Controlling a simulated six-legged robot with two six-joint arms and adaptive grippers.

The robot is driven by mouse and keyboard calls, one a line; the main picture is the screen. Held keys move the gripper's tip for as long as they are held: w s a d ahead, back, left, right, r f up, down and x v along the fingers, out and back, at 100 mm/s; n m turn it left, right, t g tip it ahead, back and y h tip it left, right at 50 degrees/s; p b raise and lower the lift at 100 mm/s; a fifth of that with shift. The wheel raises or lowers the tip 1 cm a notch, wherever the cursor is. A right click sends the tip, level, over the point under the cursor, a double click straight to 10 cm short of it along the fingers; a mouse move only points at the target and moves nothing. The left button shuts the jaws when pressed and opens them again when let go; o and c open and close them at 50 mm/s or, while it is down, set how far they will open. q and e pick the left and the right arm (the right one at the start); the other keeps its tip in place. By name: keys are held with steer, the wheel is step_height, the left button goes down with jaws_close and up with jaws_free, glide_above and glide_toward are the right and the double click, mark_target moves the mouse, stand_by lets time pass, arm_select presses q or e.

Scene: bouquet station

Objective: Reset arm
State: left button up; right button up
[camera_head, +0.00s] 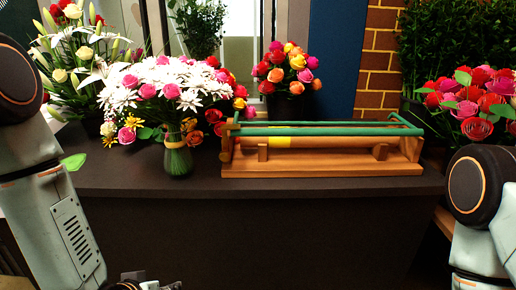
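My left arm (62,215) comes in at the left edge and hangs down in front of the counter. A small part of it, probably near the wrist, shows at the bottom edge; the fingers are out of frame. My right arm (480,225) stands at the right edge and runs down out of the picture, its gripper out of frame. Neither arm visibly touches anything on the counter.
A dark counter (330,190) spans the middle. On it stand a glass vase (178,162) with a white and pink bouquet (165,90) and a wooden rack (320,170) with green bars. More flowers (470,105) stand right. Space before the counter looks clear.

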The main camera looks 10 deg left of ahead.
arm_select(q)
steer(key=s+d+f+m+g, duration=0.1)
steer(key=s+f+g, duration=0.3)
steer(key=s, duration=0.7)
steer(key=s+d+f+m+g, duration=0.1)
steer(key=s+f+g, duration=0.3)
steer(key=s+f, duration=0.4)
steer(key=s+d, duration=0.1)
steer(key=s, duration=0.3)
steer(key=shift+s+d+f+m, duration=0.15)
steer(key=shift+d+m, duration=0.15)
steer(key=shift+d, duration=0.1)
